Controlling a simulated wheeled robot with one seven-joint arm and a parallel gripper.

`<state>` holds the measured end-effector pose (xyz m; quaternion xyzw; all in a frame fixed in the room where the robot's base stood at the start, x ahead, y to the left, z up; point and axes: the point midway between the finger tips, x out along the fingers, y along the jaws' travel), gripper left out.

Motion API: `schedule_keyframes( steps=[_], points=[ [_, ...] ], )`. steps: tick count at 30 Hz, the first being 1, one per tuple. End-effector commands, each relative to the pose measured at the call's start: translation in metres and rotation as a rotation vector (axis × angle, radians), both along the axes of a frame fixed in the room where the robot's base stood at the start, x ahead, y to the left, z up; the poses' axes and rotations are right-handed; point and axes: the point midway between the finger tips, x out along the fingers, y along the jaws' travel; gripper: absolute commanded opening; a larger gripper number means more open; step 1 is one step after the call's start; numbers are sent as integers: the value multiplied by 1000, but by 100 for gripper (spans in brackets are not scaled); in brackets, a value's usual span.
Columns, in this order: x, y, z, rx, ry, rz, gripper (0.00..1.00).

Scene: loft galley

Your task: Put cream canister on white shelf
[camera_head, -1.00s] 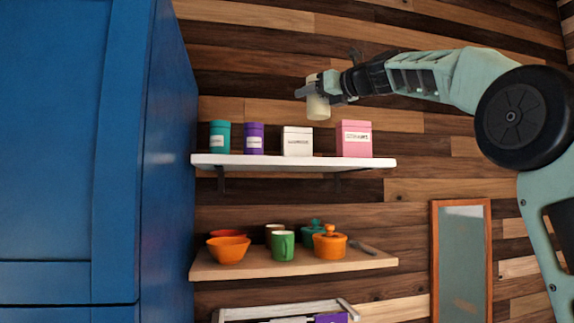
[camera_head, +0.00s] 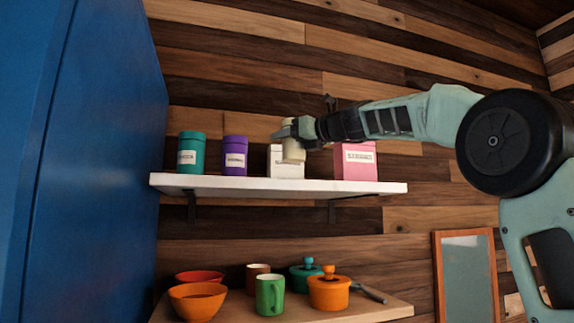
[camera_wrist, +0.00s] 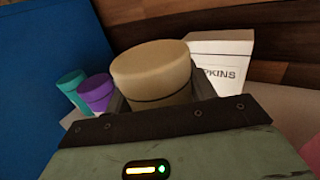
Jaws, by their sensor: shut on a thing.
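The cream canister (camera_head: 293,150) is held upright between the fingers of my gripper (camera_head: 291,134), which is shut on it.
A lower wooden shelf holds bowls, mugs and pots (camera_head: 328,290). A blue cabinet (camera_head: 100,150) is at left.

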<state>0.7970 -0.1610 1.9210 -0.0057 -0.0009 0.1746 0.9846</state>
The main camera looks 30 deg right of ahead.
Motion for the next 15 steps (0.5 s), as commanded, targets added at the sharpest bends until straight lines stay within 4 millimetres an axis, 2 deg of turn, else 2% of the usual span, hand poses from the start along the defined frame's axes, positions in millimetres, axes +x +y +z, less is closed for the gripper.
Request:
schedule_keyframes(
  steps=[15],
  points=[
    [0, -1, -51, 1, 0, -2, 27]
  ],
)
